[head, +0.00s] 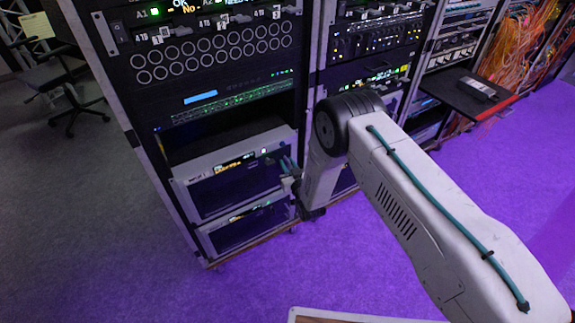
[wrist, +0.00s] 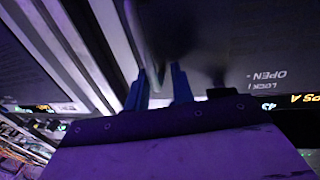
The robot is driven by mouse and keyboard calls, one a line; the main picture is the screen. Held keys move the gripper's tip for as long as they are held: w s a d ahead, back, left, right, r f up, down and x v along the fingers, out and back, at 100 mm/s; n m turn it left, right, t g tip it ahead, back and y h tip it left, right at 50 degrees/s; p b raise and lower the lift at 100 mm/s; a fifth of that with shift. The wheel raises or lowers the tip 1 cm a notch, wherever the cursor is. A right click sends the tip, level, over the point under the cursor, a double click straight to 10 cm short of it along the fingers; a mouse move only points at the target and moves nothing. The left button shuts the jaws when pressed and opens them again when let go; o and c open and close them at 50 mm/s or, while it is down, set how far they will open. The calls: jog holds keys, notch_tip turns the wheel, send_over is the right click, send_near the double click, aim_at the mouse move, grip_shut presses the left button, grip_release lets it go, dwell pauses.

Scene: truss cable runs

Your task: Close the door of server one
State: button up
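Two grey-framed units with dark fronts sit low in the nearest rack, an upper unit (head: 183,199) and a lower unit (head: 222,241). I cannot read which is server one, or tell how far a door stands open. My gripper (head: 289,168) is at the right edge of the upper unit's front, partly hidden by my arm. In the wrist view, the blue fingers (wrist: 159,82) are apart, close to a dark panel (wrist: 255,35) marked "LOCK" and "OPEN", upside down. A blurred dark shape lies just beyond the fingertips; I cannot tell whether they touch it.
The rack (head: 128,107) holds more equipment above, with an empty dark bay over the upper unit. More racks stand to the right, one with a pulled-out shelf (head: 470,95). A chair (head: 62,80) stands at left.

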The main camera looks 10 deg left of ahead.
jog(key=v, duration=0.7)
jog(key=shift+d+f, duration=0.2)
